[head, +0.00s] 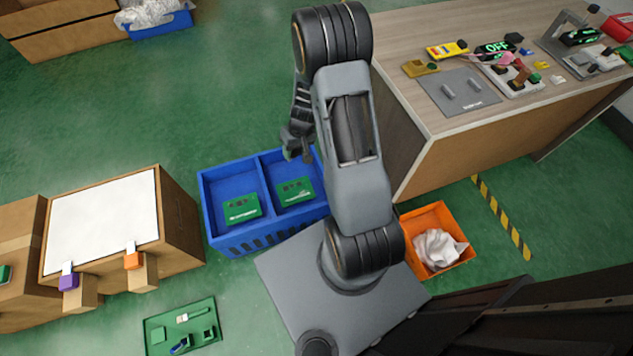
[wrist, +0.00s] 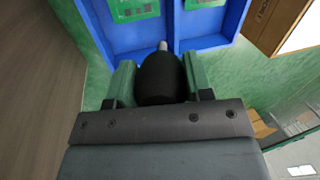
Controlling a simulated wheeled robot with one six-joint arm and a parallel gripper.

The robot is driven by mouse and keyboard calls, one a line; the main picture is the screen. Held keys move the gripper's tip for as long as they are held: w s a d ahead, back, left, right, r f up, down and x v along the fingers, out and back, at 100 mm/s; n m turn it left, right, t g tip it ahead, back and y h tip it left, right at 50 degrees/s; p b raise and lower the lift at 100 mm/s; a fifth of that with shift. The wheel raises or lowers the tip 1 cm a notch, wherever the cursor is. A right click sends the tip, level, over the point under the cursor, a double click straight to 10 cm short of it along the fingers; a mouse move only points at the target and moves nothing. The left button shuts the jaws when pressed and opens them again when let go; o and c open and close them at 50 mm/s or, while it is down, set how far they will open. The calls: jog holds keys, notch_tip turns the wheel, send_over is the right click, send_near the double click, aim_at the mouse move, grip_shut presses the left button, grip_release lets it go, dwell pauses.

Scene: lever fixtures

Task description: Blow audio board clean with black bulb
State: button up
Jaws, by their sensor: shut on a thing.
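My gripper (head: 298,150) hangs above the back right part of a blue two-compartment crate (head: 228,243). In the wrist view my gripper (wrist: 160,82) has its green fingers shut on the black bulb (wrist: 160,78), one on each side. The bulb's short grey nozzle (wrist: 163,46) points away from the gripper, toward the crate's divider in that view. One green board (head: 242,208) lies in the left compartment and another green board (head: 295,191) in the right one. Their labels are too small to read, so I cannot tell which is the audio board.
An orange bin (head: 446,219) with crumpled white material stands right of my base. A wooden bench (head: 415,110) with lever fixtures is at upper right. A cardboard box with a white top (head: 104,222) stands left. A green tray (head: 163,333) with small items lies at the front.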

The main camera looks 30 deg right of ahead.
jog(key=d+f+b, duration=0.3)
jog(key=f+b, duration=0.5)
jog(key=f, duration=0.3)
jog(key=s+d+f+m+b, duration=0.1)
jog(key=d+f+b, duration=0.2)
jog(key=f+b, duration=0.6)
notch_tip(320, 180, down, 3)
jog(key=shift+s+d+r+m, duration=0.15)
jog(key=shift+s+d+m, duration=0.1)
jog(key=shift+d+m, duration=0.1)
jog(key=shift+o, duration=0.7)
jog(key=c, duration=0.6)
jog(key=shift+o, duration=0.2)
jog(key=o, duration=0.5)
jog(key=shift+o, duration=0.3)
jog(key=c, duration=0.6)
